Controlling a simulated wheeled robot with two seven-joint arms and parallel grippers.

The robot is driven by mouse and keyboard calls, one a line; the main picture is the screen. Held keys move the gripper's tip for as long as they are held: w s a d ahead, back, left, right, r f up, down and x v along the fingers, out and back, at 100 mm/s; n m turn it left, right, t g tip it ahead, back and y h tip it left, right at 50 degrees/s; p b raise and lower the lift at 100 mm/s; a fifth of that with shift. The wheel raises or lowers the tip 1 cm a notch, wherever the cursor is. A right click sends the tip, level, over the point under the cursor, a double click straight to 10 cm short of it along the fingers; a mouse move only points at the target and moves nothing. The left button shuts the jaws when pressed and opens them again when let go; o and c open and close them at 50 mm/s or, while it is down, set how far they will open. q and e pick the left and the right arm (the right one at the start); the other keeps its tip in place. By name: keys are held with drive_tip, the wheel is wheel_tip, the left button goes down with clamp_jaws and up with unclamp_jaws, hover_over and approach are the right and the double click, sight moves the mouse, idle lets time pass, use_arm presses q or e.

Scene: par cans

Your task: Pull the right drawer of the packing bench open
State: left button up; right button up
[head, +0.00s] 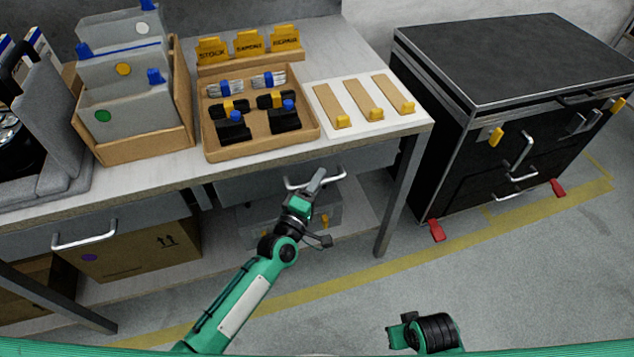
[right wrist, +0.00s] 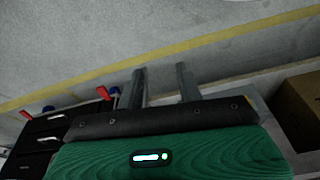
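The packing bench (head: 370,140) has a right drawer (head: 240,188) with a grey front under the bench top. The drawer looks shut. Its bright bar handle (head: 335,177) is partly covered by my left gripper (head: 318,181). The left gripper's fingertips overlap the middle of the handle in the head view. I cannot tell whether they touch or grip it. My right gripper (right wrist: 162,85) shows two grey fingers apart with nothing between them, over the floor. In the head view only part of the right arm shows at the bottom.
The left drawer (head: 25,243) has its own handle (head: 84,236). A cardboard box (head: 150,250) and a grey case (head: 265,232) sit on the lower shelf. A bench leg (head: 397,205) and black case (head: 530,120) stand to the right. Floor in front is clear.

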use_arm(q)
drive_tip(key=shift+c, duration=0.3)
clamp_jaws()
drive_tip(key=shift+s, duration=0.1)
